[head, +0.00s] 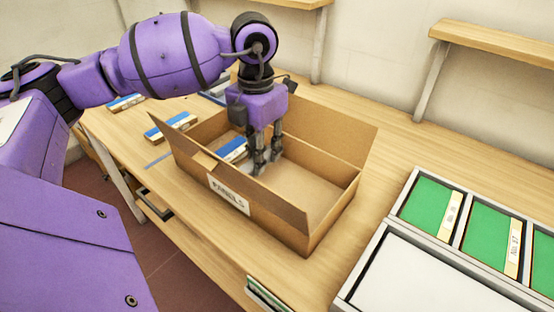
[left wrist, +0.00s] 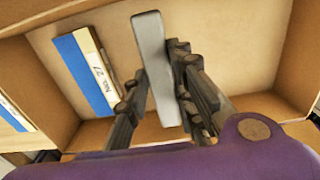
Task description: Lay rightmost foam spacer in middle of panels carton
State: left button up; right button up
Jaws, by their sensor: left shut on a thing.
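The open cardboard panels carton (head: 310,222), labelled "PANELS", stands on the wooden table. My left gripper (head: 265,162) reaches down inside it, near the middle, with its fingers shut on a light grey foam spacer (left wrist: 152,62). In the left wrist view the spacer is a long flat strip between the fingers (left wrist: 160,92). I cannot tell whether it touches the carton floor. A blue and cream panel (head: 233,149) lies in the carton to the left of the spacer; it also shows in the left wrist view (left wrist: 82,68), with a gap between them. My right gripper is out of view.
Blue-topped panels (head: 172,126) lie on the table left of the carton. A grey divided tray (head: 398,212) with green compartments stands at the right. Carton flaps stand up around the opening. The carton floor right of the spacer is bare. A shelf (head: 500,42) runs along the wall.

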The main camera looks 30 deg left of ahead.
pick_arm(q)
jog(key=shift+f, duration=1.85)
jog(key=shift+f, duration=0.2)
jog(key=o, duration=0.8)
jog(key=shift+r, duration=0.15)
notch_tip(320, 180, up, 12)
jog(key=shift+r, duration=0.1)
